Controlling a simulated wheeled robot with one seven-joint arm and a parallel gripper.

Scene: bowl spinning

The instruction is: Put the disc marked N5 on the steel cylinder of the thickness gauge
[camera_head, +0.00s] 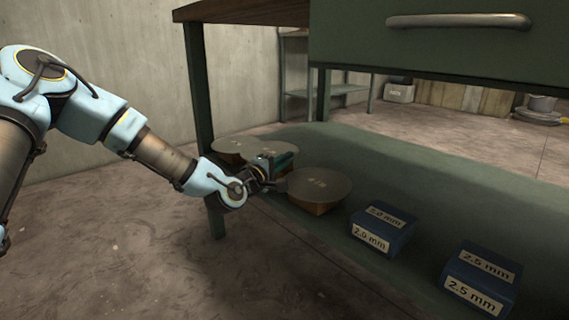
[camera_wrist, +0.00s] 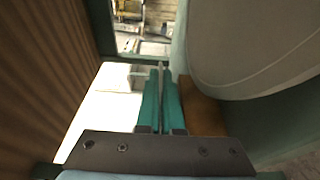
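Several round grey discs lie on brown blocks on the low green shelf. One disc (camera_head: 322,183) sits right of my gripper; its mark is too small to read. Another disc (camera_head: 232,145) lies to the left, and a further one is partly hidden behind my gripper. My gripper (camera_head: 280,160) is between them. In the wrist view its teal fingers (camera_wrist: 161,100) are close together, with a thin grey line between them; I cannot tell whether that is a held edge. A grey disc (camera_wrist: 260,45) lies close at their right. I see no thickness gauge or steel cylinder.
Blue boxes labelled 2.0 mm (camera_head: 382,229) and 2.5 mm (camera_head: 480,278) stand on the shelf at the right. A green bench leg (camera_head: 198,90) stands at left, and a drawer (camera_head: 440,50) hangs above. A brown wooden surface (camera_wrist: 40,80) fills the wrist view's left.

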